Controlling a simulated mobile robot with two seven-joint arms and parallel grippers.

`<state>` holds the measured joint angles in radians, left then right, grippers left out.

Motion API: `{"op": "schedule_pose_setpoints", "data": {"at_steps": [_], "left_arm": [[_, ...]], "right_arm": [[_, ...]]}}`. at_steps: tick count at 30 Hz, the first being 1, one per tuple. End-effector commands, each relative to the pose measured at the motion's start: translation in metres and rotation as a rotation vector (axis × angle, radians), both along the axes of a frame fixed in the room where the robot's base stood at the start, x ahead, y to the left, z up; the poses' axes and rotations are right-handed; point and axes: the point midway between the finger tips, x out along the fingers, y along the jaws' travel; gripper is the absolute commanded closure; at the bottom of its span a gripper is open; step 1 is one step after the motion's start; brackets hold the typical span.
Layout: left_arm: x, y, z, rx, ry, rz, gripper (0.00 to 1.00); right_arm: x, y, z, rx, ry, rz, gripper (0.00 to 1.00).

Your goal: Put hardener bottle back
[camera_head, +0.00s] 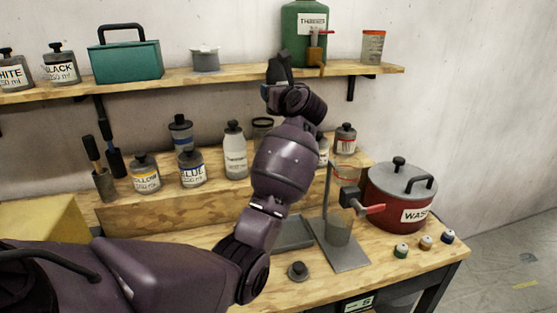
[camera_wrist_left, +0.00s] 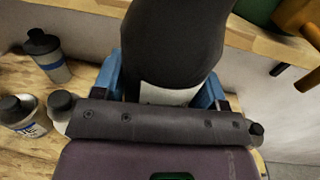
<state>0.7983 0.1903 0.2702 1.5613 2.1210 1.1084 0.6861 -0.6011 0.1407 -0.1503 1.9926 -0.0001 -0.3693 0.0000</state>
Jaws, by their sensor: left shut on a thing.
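My left arm reaches up from the left in the head view, and its gripper (camera_head: 281,84) is in front of the upper shelf, below the green canister. In the left wrist view the blue-edged fingers of my left gripper (camera_wrist_left: 163,88) are shut on a dark bottle-like thing (camera_wrist_left: 172,42) with a pale label band, taken as the hardener bottle. Its label cannot be read, and the wrist hides its lower part. In the head view only a dark piece shows above the wrist. My right gripper is not in view.
The upper shelf (camera_head: 230,77) holds a teal toolbox (camera_head: 125,62), a grey pot (camera_head: 205,60) and the green canister (camera_head: 303,35). A wooden riser (camera_head: 150,212) below carries several bottles, including yellow (camera_head: 145,176) and blue (camera_head: 192,171). A red waste pot (camera_head: 398,196) stands right.

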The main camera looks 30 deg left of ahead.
Motion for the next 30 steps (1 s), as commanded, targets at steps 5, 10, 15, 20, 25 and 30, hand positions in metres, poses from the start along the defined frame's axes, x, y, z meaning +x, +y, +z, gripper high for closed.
{"op": "schedule_pose_setpoints", "data": {"at_steps": [5, 10, 15, 20, 25, 30], "left_arm": [[0.0, 0.0, -0.041, 0.004, 0.004, 0.0, 0.72], [0.0, 0.0, -0.077, 0.004, 0.003, -0.001, 0.72], [0.0, 0.0, -0.111, 0.004, 0.003, -0.001, 0.72], [0.0, 0.0, -0.129, 0.004, 0.0, -0.001, 0.72], [0.0, 0.0, -0.138, 0.003, -0.001, -0.001, 0.72], [0.0, 0.0, -0.162, 0.003, 0.002, -0.001, 0.72]], "right_arm": [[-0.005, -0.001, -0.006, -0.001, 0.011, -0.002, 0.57], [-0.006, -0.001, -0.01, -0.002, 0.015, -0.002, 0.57], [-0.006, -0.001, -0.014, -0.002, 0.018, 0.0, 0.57], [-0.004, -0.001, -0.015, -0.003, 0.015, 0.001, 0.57], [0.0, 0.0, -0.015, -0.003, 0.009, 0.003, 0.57], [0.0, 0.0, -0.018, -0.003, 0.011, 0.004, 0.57]]}}
